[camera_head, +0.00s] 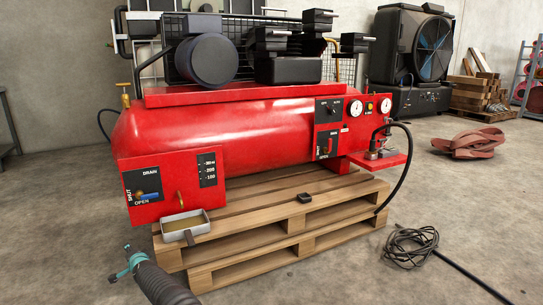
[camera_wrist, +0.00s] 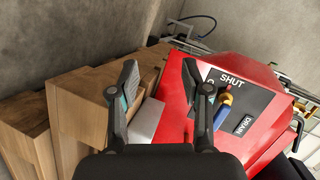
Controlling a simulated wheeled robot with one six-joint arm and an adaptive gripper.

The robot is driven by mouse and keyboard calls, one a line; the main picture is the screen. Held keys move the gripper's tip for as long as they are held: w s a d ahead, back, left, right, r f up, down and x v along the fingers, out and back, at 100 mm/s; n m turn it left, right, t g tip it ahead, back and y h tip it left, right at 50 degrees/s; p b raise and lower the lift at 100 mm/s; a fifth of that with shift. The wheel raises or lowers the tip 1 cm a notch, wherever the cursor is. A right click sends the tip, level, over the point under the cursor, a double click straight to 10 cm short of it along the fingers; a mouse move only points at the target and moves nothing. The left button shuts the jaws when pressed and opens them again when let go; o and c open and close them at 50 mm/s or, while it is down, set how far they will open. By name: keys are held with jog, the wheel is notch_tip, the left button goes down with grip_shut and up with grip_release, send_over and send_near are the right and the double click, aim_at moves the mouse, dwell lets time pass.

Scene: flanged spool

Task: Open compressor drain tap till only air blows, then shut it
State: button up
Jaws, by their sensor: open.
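The red compressor's drain panel (camera_head: 172,170) is at its lower left, marked DRAIN, SHUT and OPEN. The drain tap's blue lever (camera_head: 148,196) lies about level in the head view. A brass drain spout (camera_head: 180,200) sits above a shallow grey tray (camera_head: 172,226) holding brownish liquid. No stream from the spout can be made out. My gripper (camera_head: 121,263) is open and empty, low in front of the panel; its fingers (camera_wrist: 160,80) show spread in the wrist view.
The compressor stands on wooden pallets (camera_head: 300,235). A small black object (camera_head: 304,198) lies on them. A black hose (camera_head: 405,165) hangs there; coiled cable (camera_head: 410,247) lies on the floor.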

jog(key=s+d+f+n+g+h, duration=0.1)
jog(key=s+d+f+n+g, duration=0.1)
jog(key=s+d+n+g, duration=0.35)
jog(key=s+d+r+n+g+h+p, duration=0.1)
jog(key=s+d+r+h, duration=0.1)
jog(key=s+d+r, duration=0.75)
jog(key=s+d+r+n+g+h+p, duration=0.1)
jog(key=s+d+r+n+h+p, duration=0.2)
jog(key=d, duration=1.1)
jog(key=s+d+r+g+h, duration=0.1)
jog(key=s+d+r+g, duration=0.1)
jog(key=s+d+r, duration=0.7)
jog(key=s+d+r+m+t+h+p, duration=0.1)
jog(key=s+d+r, duration=0.4)
jog(key=d, duration=0.5)
jog(key=s+d+r+m+t+p, duration=0.1)
jog(key=s+d+r+p, duration=0.1)
jog(key=s+d+r, duration=0.4)
jog(key=s+d+r+m+t+h+p, duration=0.1)
jog(key=s+d+r, duration=0.4)
jog(key=s+d, duration=0.7)
jog(key=shift+s+d+r+t+h+p, duration=0.15)
jog(key=shift+s+d+t+h+p, duration=0.15)
jog(key=shift+d+t+p, duration=0.6)
